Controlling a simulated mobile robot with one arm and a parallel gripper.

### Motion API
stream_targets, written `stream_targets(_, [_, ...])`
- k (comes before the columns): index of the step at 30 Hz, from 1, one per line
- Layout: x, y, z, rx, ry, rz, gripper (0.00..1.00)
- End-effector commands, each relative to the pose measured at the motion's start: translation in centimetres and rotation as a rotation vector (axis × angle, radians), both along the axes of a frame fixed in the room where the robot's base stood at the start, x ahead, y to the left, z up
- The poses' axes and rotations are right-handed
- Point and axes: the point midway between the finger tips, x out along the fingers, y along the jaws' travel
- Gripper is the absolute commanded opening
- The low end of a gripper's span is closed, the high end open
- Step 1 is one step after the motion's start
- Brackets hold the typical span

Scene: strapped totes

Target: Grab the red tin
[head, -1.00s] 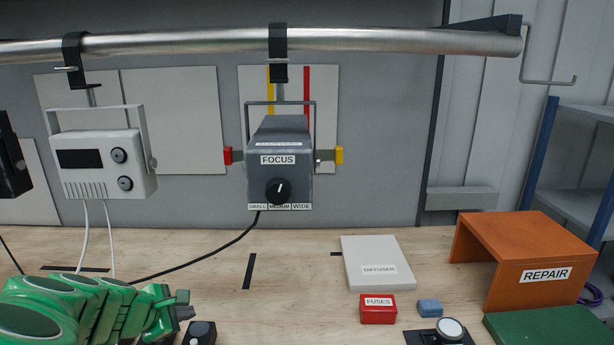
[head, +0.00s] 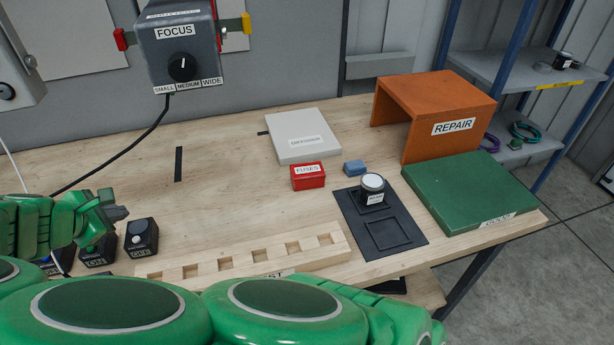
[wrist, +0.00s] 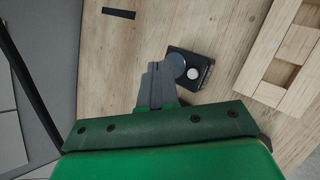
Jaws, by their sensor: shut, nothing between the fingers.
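The red tin (head: 308,177), a small box labelled FUSES, sits on the wooden bench right of the middle in the head view, in front of the white diffuser panel. My gripper (head: 122,212) is at the far left of the bench, well away from the tin, beside a small black button box (head: 141,238). In the wrist view my gripper (wrist: 160,70) is shut and empty, its fingertips near a black box with a round button (wrist: 193,74). The red tin is not in the wrist view.
A black tray (head: 408,241) holds a round-topped item. A slotted wooden rack (head: 245,254) lies in front. The orange REPAIR stand (head: 436,105) and a green panel (head: 470,193) are at the right. Bench left of the tin is clear.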

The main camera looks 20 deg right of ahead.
Motion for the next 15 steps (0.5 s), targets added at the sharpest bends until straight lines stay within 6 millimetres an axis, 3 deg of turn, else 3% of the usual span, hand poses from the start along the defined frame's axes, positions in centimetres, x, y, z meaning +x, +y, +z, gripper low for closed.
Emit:
stream_targets(8, [0.00, 0.00, 0.00, 0.000, 0.000, 0.000, 0.02])
stream_targets(15, [0.00, 0.00, 0.00, 0.000, 0.000, 0.000, 0.38])
